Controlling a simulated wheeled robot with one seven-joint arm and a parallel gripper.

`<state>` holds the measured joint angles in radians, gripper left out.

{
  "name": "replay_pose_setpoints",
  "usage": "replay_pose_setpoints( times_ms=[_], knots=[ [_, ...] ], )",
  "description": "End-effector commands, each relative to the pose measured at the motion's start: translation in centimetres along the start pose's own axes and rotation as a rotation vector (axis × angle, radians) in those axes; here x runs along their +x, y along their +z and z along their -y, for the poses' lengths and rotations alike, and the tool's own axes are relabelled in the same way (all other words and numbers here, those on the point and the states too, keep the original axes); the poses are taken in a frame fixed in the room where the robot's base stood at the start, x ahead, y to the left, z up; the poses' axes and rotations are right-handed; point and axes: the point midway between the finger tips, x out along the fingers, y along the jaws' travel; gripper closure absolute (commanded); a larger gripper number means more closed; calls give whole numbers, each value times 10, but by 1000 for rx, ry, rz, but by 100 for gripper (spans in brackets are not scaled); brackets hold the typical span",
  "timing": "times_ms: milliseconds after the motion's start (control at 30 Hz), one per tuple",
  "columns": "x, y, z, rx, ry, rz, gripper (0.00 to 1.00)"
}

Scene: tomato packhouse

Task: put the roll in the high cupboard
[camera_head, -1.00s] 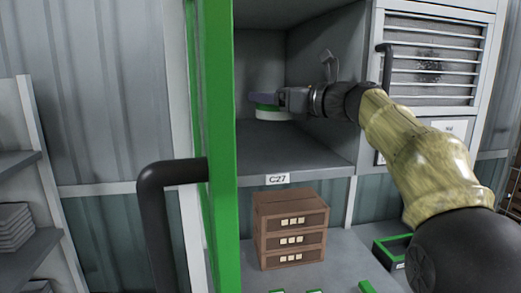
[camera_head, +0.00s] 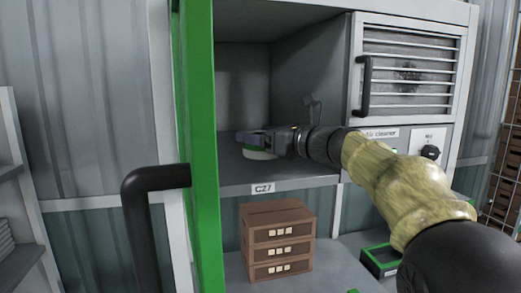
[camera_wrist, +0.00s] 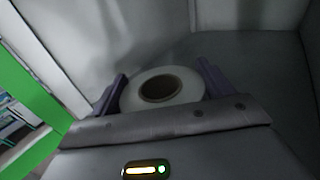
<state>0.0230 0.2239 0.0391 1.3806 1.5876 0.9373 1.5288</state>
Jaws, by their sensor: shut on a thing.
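In the wrist view the roll (camera_wrist: 161,90) shows from above as a white ring with a dark brown core. My gripper (camera_head: 250,138) is shut on it, with one purple finger on each side in the wrist view (camera_wrist: 162,92). The roll is inside the open cupboard (camera_head: 290,178), low over the shelf labelled C27. I cannot tell whether its underside touches the shelf.
The green-edged door (camera_head: 203,150) with a black handle (camera_head: 150,200) stands open on the left. Brown stacked boxes (camera_head: 277,240) sit below the shelf. A louvred air cleaner (camera_head: 410,75) is at the right. The shelf around the roll looks clear.

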Motion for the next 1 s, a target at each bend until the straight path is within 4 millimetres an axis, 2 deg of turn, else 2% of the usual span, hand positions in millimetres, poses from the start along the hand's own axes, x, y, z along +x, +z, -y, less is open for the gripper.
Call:
replay_pose_setpoints(
  times_ms=[100, 233, 600, 633, 700, 1000],
  knots=[
    [0, -18, 0, 5, 0, -2, 49],
    [0, -33, 0, 1, 0, -1, 49],
    [0, -38, 0, 0, 0, 0, 49],
    [0, -37, 0, 0, -1, -1, 15],
    [0, -37, 0, 0, -1, -1, 1],
    [0, -37, 0, 0, -1, -1, 0]
  ],
)
